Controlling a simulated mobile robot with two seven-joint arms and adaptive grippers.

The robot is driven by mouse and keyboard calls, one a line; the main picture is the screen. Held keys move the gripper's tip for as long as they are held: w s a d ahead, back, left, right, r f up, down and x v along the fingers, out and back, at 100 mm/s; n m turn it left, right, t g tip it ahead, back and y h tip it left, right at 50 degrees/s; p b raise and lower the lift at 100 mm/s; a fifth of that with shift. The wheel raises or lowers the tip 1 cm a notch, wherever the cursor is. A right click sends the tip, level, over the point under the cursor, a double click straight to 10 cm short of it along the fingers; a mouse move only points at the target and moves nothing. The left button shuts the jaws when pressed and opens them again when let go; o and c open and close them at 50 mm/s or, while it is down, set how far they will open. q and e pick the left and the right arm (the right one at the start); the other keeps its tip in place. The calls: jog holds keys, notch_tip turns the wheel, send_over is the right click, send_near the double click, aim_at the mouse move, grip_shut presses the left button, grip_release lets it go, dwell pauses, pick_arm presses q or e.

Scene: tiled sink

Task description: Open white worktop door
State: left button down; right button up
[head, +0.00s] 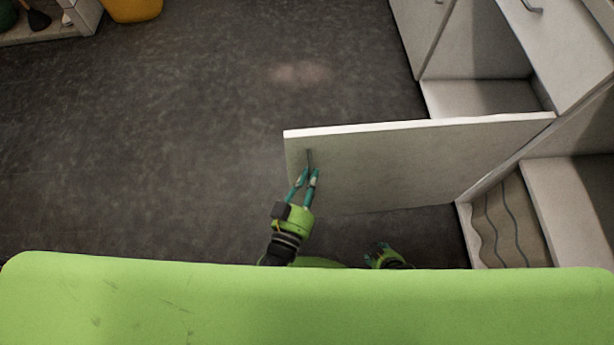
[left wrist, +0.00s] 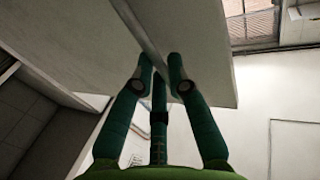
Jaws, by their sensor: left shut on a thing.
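The white worktop door (head: 400,168) stands swung out from the cabinet, its hinged side at the right and its free edge at the left in the head view. A thin handle (head: 309,156) sits near that free edge. My left gripper (head: 309,173) is shut on the handle. In the left wrist view, the gripper's fingers (left wrist: 161,68) close around the handle bar below the door panel (left wrist: 205,65). My right gripper (head: 379,250) shows small below the door, apart from it; whether its fingers are open is unclear.
The open cabinet compartment (head: 480,97) lies behind the door. A unit with wavy dividers (head: 497,215) is at the lower right, and a drawer front with a handle (head: 560,40) is above right. The dark floor (head: 160,150) at the left is clear. A yellow bin (head: 133,8) stands far off.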

pick_arm(q)
jog(key=shift+s+d, duration=0.15)
jog(key=shift+d, duration=0.5)
jog(key=c, duration=1.2)
grip_release()
jog(key=shift+h, duration=0.3)
jog(key=shift+d, duration=0.1)
jog(key=shift+a, duration=0.2)
jog(key=shift+s, duration=0.1)
jog(key=v, duration=1.1)
jog(key=shift+s+a+r, duration=0.1)
jog(key=shift+s+r, duration=0.1)
jog(key=shift+s, duration=0.2)
